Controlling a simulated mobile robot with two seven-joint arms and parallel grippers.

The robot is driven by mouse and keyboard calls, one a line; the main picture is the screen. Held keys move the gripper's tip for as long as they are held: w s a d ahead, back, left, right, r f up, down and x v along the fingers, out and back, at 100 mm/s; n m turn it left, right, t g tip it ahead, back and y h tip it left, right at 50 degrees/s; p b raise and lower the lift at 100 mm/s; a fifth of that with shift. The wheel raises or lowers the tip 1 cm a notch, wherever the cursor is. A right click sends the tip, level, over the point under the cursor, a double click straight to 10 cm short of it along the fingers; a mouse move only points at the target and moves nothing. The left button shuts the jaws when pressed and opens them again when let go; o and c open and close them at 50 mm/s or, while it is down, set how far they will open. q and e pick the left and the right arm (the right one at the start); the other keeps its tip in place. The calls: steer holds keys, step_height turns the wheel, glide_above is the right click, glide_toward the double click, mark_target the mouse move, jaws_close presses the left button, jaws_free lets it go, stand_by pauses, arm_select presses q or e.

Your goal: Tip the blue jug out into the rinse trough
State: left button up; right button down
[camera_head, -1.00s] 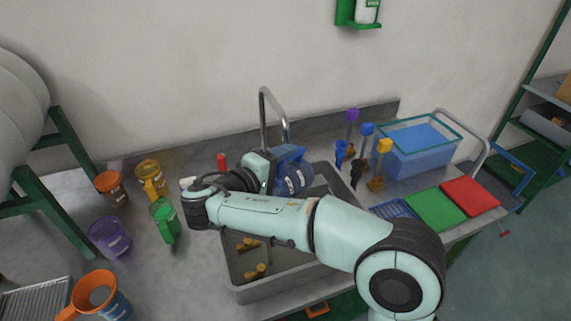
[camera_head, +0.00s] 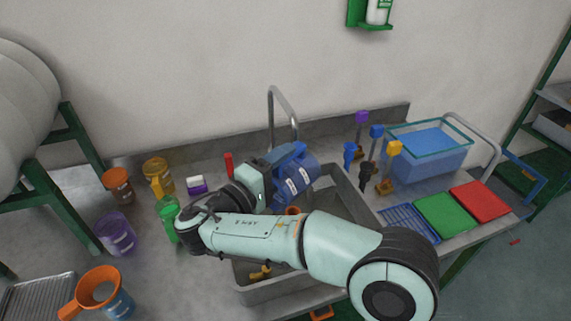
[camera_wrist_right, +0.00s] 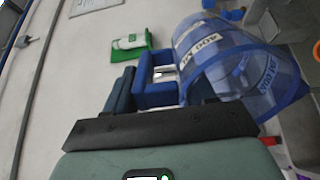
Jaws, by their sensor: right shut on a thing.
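The blue jug (camera_head: 298,180) is held tilted above the grey rinse trough (camera_head: 268,292). My right gripper (camera_head: 278,160) is shut on the jug's handle, at the jug's upper left side. In the right wrist view the see-through blue jug (camera_wrist_right: 225,60) shows its pale labels, with the blue handle between the dark fingers of the gripper (camera_wrist_right: 150,85). I cannot make out any contents in the jug. My right forearm hides part of the trough. My left gripper is not in view.
A tap (camera_head: 272,115) stands behind the trough. Coloured-handled brushes (camera_head: 376,140) and a blue bin (camera_head: 430,160) are at right, with green (camera_head: 444,214) and red (camera_head: 480,200) mats.

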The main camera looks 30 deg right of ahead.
steer(key=shift+s+a+r+h, duration=0.15)
steer(key=shift+a+h, duration=0.5)
steer(key=shift+h, duration=0.05)
steer(key=shift+a, duration=0.15)
stand_by(1.6)
